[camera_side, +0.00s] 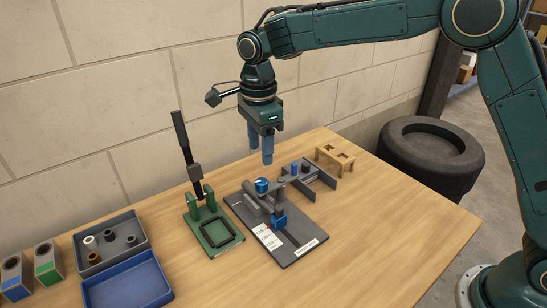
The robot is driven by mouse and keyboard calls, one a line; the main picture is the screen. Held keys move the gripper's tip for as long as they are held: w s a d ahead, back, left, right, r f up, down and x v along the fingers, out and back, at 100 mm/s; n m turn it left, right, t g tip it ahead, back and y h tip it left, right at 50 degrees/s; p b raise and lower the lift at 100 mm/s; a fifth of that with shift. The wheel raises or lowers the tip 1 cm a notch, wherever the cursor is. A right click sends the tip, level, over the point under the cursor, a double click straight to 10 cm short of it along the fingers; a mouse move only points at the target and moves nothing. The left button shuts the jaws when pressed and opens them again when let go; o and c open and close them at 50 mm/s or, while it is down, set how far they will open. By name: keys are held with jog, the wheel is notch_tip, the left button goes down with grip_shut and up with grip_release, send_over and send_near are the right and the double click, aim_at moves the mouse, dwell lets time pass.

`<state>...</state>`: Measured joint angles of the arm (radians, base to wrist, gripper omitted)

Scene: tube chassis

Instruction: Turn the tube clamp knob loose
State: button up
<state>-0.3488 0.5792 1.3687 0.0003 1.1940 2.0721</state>
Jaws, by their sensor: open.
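The tube clamp (262,203) is a grey fixture on a dark grey base plate (292,259) with white labels. A round blue knob (262,185) with a light mark stands on its upper left part. A second blue part (279,220) sits lower at the front of the fixture; which of the two is the clamp knob I cannot tell for sure. My gripper (260,159) points down with its blue fingers apart and empty. It hangs above and behind the fixture, clear of the knob in this view.
A green press (211,228) with a tall black lever stands left of the fixture. A grey tray (120,236) with small parts and an empty blue tray (128,286) lie further left. A wooden stand (335,158) is behind right. The table's front right is clear.

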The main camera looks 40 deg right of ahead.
aim_at(261, 181)
notch_tip(261, 181, down, 9)
jog(key=shift+f, duration=0.1)
dwell(0.4)
jog(key=c, duration=1)
